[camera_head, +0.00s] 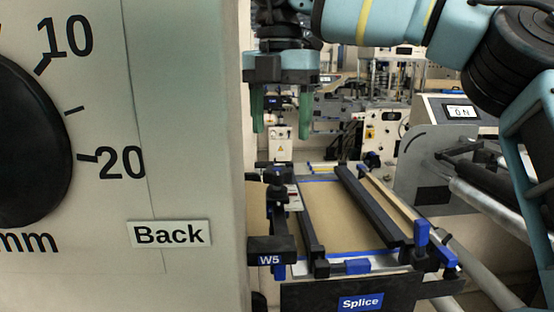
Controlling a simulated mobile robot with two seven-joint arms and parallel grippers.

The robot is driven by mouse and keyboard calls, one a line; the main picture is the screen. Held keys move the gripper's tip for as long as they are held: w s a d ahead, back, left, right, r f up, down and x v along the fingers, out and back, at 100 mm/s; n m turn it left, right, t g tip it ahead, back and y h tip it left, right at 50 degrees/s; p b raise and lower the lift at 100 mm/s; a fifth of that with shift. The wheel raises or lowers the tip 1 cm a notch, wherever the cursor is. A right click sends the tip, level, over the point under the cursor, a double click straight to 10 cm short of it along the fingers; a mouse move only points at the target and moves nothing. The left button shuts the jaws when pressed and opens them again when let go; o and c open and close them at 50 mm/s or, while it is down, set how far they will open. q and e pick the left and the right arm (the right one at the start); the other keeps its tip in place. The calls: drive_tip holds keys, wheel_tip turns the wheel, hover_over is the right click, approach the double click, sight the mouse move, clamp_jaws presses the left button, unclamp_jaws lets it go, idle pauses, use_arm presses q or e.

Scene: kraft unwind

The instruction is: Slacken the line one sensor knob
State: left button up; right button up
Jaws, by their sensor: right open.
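A large black dial knob (25,145) shows at the far left, cut off by the picture edge, on a pale panel with marks 10 and 20 and "mm". I cannot tell whether it is the line one sensor knob. My right gripper (281,122) hangs fingers-down at the upper middle, to the right of the panel. Its two green fingers are apart with nothing between them. The gripper is well away from the dial. My left gripper is not in view.
The pale panel (190,90) with a "Back" label (169,234) fills the left side. A splice table (345,215) with black bars and blue clamps lies below my right gripper.

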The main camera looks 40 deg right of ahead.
sight(279, 168)
wheel_tip(279, 168, down, 7)
drive_tip(key=shift+w+f, duration=0.1)
drive_tip(key=shift+w, duration=0.05)
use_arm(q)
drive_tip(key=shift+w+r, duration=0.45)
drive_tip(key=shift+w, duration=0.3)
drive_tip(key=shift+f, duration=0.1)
use_arm(e)
drive_tip(key=shift+c, duration=0.2)
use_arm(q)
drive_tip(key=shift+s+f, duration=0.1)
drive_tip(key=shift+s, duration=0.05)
use_arm(e)
drive_tip(key=c, duration=1)
